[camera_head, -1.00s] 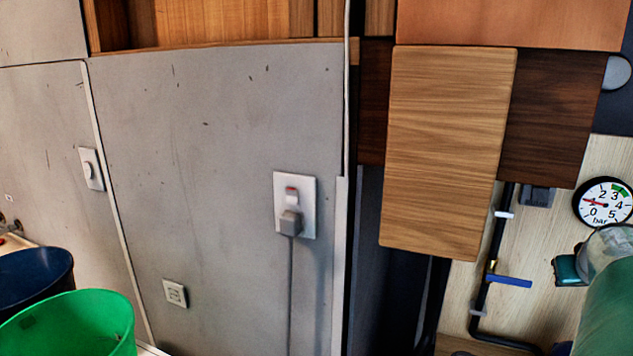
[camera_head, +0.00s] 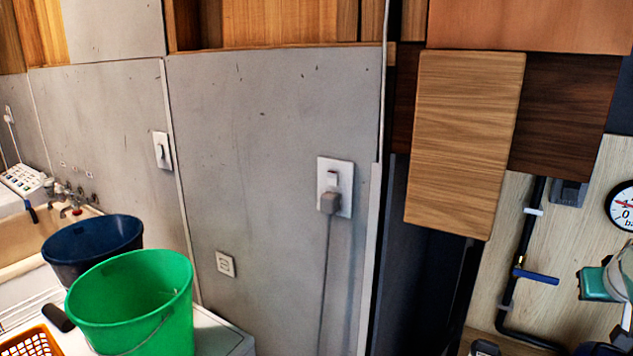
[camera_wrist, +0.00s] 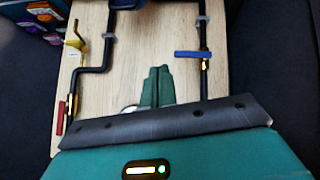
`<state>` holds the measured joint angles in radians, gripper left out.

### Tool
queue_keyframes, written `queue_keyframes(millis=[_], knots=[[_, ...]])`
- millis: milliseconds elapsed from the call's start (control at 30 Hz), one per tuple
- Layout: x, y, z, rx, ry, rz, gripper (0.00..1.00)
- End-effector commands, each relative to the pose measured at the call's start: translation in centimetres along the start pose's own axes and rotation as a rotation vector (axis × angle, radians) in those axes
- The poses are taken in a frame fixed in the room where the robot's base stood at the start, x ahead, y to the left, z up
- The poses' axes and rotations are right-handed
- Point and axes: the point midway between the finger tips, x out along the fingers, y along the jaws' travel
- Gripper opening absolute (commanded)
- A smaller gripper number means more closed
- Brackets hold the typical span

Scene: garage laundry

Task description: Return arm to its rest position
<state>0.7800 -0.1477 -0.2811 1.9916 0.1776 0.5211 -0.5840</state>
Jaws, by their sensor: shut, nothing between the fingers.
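My gripper (camera_wrist: 157,86) shows in the wrist view as two green fingers pressed together, shut and empty. It is in front of a light wooden board with black pipes. A blue valve handle (camera_wrist: 193,54) is just right of the fingers; I cannot tell the distance. A teal and grey part (camera_head: 597,282) at the right edge of the head view may belong to my arm, but it is mostly cut off.
In the head view, a green bucket (camera_head: 130,300) and a dark blue bucket (camera_head: 92,240) stand at lower left, near a sink (camera_head: 25,240). A wooden panel (camera_head: 465,140) juts out at centre right. A pressure gauge (camera_head: 622,205) and a blue valve handle (camera_head: 536,276) are at right.

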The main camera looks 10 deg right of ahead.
Motion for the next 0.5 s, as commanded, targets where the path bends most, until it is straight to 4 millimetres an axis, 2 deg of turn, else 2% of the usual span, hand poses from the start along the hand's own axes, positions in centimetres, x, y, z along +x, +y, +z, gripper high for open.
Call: queue_keyframes(millis=[267, 367, 500], knots=[[-2.6, -10.0, 0.4, -0.054, -0.011, -0.153, 0.0], [-4.6, -15.2, 1.4, -0.092, -0.024, -0.233, 0.0], [-8.6, -23.3, 4.7, -0.17, -0.06, -0.36, 0.0]])
